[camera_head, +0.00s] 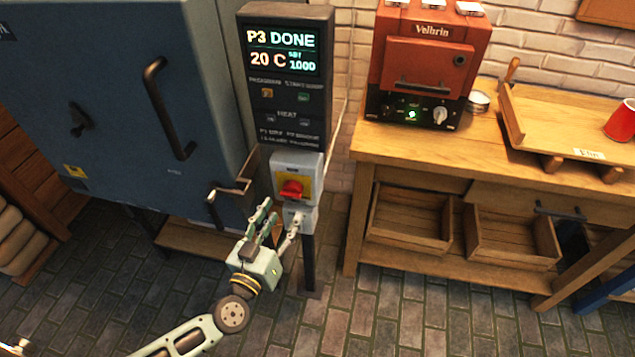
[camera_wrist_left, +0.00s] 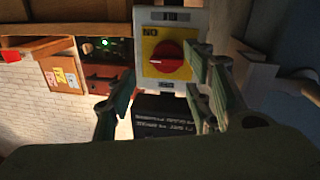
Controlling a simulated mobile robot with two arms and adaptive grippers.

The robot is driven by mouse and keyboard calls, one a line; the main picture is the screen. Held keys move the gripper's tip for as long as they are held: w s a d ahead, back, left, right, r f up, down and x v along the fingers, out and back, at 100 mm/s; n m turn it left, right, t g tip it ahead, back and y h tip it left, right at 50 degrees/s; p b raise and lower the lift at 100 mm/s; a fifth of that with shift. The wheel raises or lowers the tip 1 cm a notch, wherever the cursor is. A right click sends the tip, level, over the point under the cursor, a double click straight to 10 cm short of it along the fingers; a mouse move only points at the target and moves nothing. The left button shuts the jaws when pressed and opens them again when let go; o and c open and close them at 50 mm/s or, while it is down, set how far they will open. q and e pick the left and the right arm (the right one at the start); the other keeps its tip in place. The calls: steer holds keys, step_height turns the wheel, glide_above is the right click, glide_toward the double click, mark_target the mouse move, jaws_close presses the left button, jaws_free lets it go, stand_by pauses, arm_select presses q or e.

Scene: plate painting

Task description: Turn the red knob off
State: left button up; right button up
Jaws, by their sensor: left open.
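The red knob (camera_head: 291,189) sits on a yellow plate on a grey switch box (camera_head: 311,166), under the black control panel. In the left wrist view the red knob (camera_wrist_left: 168,56) shows with its handle lying across the picture. My left gripper (camera_head: 270,218) is open, just below and in front of the switch box, with its fingers pointing up toward it. In the left wrist view its fingers (camera_wrist_left: 158,98) stand apart, one near the knob's right side; whether it touches cannot be told. My right gripper is not in view.
The control panel (camera_head: 288,112) reads "P3 DONE" and "20 C". A blue kiln cabinet (camera_head: 120,100) with handles stands at left. A small red oven (camera_head: 425,70) stands on the wooden bench (camera_head: 390,150) at right. Tiled floor (camera_head: 420,310) lies open in front.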

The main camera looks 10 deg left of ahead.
mark_target(291, 197)
arm_select(q)
steer(key=w, duration=0.4)
steer(key=shift+w+r, duration=0.1)
steer(key=shift+w, duration=0.1)
steer(key=shift+w+d, duration=0.15)
steer(key=shift+w, duration=0.45)
steer(key=shift+w+d, duration=0.15)
steer(key=shift+w, duration=0.4)
steer(key=c, duration=0.7)
steer(key=shift+c, duration=1.1)
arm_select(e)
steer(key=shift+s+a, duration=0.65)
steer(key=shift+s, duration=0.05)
